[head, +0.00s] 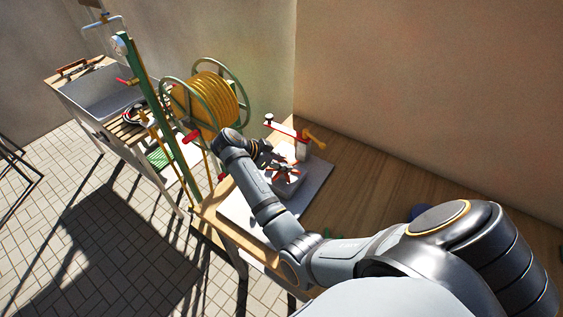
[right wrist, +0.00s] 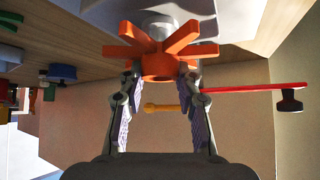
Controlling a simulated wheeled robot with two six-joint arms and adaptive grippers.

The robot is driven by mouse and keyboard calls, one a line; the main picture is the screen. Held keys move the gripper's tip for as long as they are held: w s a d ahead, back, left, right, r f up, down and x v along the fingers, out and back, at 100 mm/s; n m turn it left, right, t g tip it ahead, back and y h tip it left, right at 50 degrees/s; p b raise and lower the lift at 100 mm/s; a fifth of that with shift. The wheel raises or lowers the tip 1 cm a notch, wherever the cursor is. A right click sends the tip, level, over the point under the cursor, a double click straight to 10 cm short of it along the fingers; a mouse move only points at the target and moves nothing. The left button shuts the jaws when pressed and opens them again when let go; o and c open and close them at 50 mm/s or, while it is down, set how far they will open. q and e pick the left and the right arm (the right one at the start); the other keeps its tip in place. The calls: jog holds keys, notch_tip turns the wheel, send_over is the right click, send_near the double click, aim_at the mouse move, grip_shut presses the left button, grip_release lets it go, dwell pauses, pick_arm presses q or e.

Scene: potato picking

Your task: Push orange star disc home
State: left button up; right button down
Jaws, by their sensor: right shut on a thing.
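The orange star disc (right wrist: 159,66) has several flat arms around a round hub. In the right wrist view it is between the fingertips of my right gripper (right wrist: 161,76), which is shut on its hub. Just beyond it is a pale grey rounded post (right wrist: 165,25); I cannot tell whether disc and post touch. In the head view the disc (head: 287,171) shows at a grey fixture on a light board, with my right gripper (head: 273,160) at its left side. My left gripper is not in view.
A red bar (head: 285,126) with a black knob and a yellow handle (head: 316,136) stands close behind the disc. The light board (head: 316,178) lies on a wooden bench. A yellow hose reel (head: 212,101) stands to the left. Small coloured parts (right wrist: 58,72) show in the wrist view.

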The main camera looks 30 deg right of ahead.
jog(key=shift+f+b, duration=0.7)
jog(key=shift+f, duration=0.3)
jog(key=c, duration=0.8)
grip_release()
jog(key=shift+c, duration=0.2)
jog(key=shift+r, duration=0.1)
notch_tip(320, 180, up, 10)
